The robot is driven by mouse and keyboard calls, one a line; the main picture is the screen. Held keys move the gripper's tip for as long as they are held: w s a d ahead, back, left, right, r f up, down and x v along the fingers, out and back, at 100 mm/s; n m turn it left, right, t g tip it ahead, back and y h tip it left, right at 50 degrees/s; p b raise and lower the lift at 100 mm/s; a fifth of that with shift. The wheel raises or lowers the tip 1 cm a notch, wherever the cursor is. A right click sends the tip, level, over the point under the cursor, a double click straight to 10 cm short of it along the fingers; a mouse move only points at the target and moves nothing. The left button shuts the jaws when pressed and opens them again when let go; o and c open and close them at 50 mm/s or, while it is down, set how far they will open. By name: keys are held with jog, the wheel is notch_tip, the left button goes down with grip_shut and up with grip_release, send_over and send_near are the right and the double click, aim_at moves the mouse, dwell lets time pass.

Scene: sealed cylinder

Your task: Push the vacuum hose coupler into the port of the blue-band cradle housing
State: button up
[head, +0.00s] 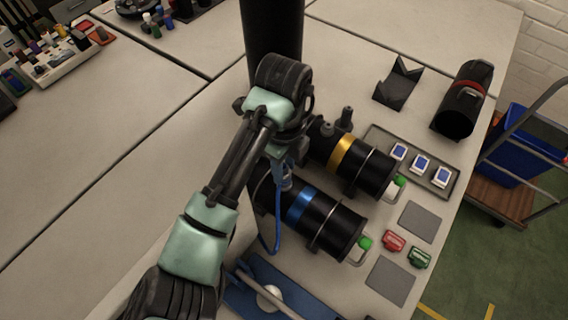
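The blue-band cradle housing (327,222) is a black cylinder lying on its side, with a blue stripe, a metal ring and a green piece at its near-right end. My gripper (284,168) points down over its far-left part. A blue vacuum hose coupler (285,183) sits right under the gripper and appears held in it. The blue hose (277,232) curves down from there, left of the blue band. The port is hidden behind the gripper and coupler, so I cannot tell whether the coupler touches it.
A yellow-band cylinder (366,165) lies close behind. A red-band cylinder (464,98) and an empty black cradle (399,84) stand further back. A tray (437,182) holds blue-and-white pieces. Red (394,241) and green (419,257) pieces lie right. A blue tray (245,302) is in front.

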jog(key=o, duration=0.5)
jog(key=shift+r, duration=0.1)
notch_tip(320, 180, up, 13)
jog(key=shift+f+p, duration=0.1)
jog(key=shift+p, duration=0.7)
